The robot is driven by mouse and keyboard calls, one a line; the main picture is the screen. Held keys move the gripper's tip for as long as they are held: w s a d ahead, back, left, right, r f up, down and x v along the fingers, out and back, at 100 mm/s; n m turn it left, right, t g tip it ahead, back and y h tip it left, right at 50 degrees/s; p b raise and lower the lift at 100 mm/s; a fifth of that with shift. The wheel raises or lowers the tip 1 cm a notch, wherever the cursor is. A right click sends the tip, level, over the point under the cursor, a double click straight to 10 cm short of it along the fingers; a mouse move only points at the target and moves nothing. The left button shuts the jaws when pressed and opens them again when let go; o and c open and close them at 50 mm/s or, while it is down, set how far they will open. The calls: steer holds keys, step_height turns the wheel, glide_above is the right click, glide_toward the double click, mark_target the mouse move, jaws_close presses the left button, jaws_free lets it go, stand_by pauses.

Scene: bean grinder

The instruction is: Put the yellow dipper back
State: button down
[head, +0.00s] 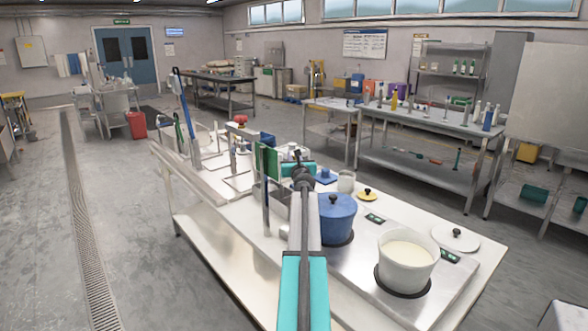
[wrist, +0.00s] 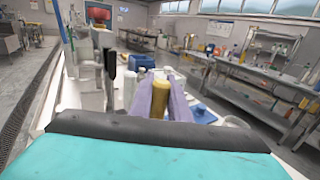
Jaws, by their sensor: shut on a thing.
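My gripper (wrist: 161,98) shows in the wrist view with its two pale purple fingers on either side of a yellow, upright, cylinder-like part, which I take to be the yellow dipper (wrist: 159,101). The fingers are shut on it. Its lower part is hidden behind my wrist. In the head view my arm reaches over the white bench (head: 240,262), and its wrist hides the fingertips and the dipper.
A blue lidded pot (head: 337,222) and a white pot (head: 405,268) of pale liquid stand right of my arm. A green panel (head: 267,163) and upright metal stands are close on the left. A yellow lid (head: 367,195) lies behind the pots. Open floor lies left.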

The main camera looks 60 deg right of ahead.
steer(key=shift+f+b, duration=1.05)
steer(key=shift+f, duration=0.95)
steer(key=c, duration=1.7)
jaws_free()
steer(key=shift+r, duration=0.2)
steer(key=v, duration=1.2)
steer(key=shift+r, duration=0.1)
